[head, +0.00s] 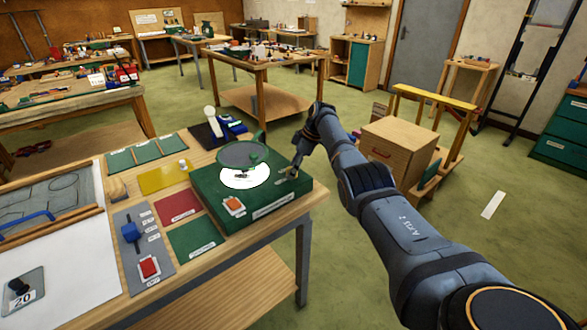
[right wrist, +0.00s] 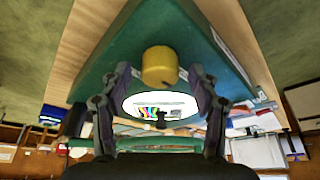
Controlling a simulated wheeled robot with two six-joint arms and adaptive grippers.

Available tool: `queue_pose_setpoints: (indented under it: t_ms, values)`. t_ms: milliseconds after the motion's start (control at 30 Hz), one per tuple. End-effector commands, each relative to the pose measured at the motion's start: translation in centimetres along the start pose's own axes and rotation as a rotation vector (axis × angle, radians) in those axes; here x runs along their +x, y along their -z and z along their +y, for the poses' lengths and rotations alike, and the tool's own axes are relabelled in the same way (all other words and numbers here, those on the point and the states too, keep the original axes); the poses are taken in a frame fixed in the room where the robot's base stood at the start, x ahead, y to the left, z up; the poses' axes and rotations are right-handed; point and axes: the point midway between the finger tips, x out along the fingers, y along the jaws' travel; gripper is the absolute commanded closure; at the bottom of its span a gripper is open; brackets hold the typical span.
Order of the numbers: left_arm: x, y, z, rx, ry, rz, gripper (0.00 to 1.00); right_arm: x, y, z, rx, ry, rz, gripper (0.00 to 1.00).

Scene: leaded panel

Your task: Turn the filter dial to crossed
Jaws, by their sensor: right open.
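The green instrument box (head: 215,212) stands at the right end of the bench. On its top are a round dark disc (head: 240,153) on a stand and a bright white lit disc (head: 244,176). A brass-yellow knob (right wrist: 160,64), which looks like the filter dial, stands on the box in the right wrist view. My right gripper (head: 290,171) is low over the right side of the box. Its open fingers sit either side of the knob, with a gap showing on each side. In the head view the gripper largely hides the knob. My left gripper is not in view.
An orange-red button (head: 234,204) sits on the front of the box. A grey panel (head: 141,248) with a blue lever and a red button, and coloured trays (head: 178,206), lie to the left. A wooden cabinet (head: 400,152) stands right of the bench.

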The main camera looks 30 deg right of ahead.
Motion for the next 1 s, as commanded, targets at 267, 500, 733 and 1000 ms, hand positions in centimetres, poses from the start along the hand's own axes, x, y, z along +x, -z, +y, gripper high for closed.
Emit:
queue_pose_setpoints:
  t_ms: [267,500,733,1000]
  values:
    - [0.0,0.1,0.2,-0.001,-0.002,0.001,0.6,-5.8,0.0,0.1,-0.001,-0.005,0.001,0.39]
    - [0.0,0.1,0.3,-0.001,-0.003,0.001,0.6,-10.5,0.1,0.1,-0.001,-0.003,0.002,0.39]
    - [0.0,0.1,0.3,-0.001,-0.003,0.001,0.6,-11.8,0.0,0.0,-0.001,-0.001,0.001,0.39]
    - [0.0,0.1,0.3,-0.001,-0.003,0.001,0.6,-11.8,0.0,0.0,-0.001,-0.001,0.0,0.39]
